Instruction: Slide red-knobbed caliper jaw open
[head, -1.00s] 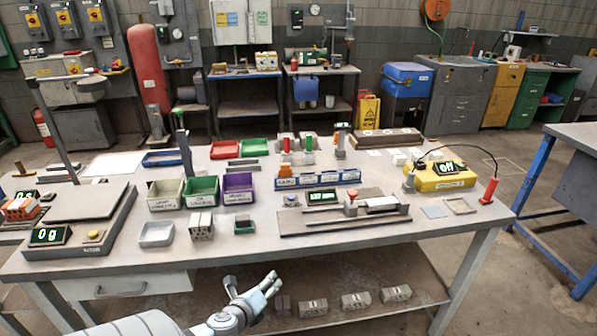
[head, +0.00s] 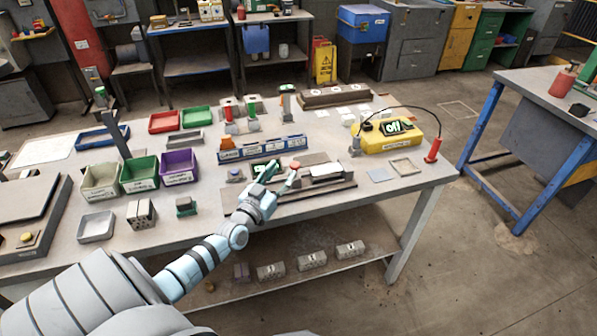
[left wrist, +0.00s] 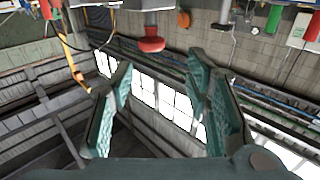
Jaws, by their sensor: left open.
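The caliper (head: 326,171) lies on the workbench, a flat plate with a pale block and a long rail along its front. Its red knob (head: 295,165) stands at the block's left. My left gripper (head: 279,177) is open and empty at the caliper's left end, with its fingers close to the knob and partly covering the green display behind. In the left wrist view the red knob (left wrist: 150,42) shows just beyond the gap between the open fingers (left wrist: 160,82), seemingly apart from them. My right gripper is not in view.
A yellow meter box (head: 397,133) with a cabled red probe (head: 433,151) stands at the right. A blue labelled rack (head: 263,148) is behind the caliper. Coloured bins (head: 139,173) and a hollow brick (head: 141,213) are at the left. The bench's front right is mostly clear.

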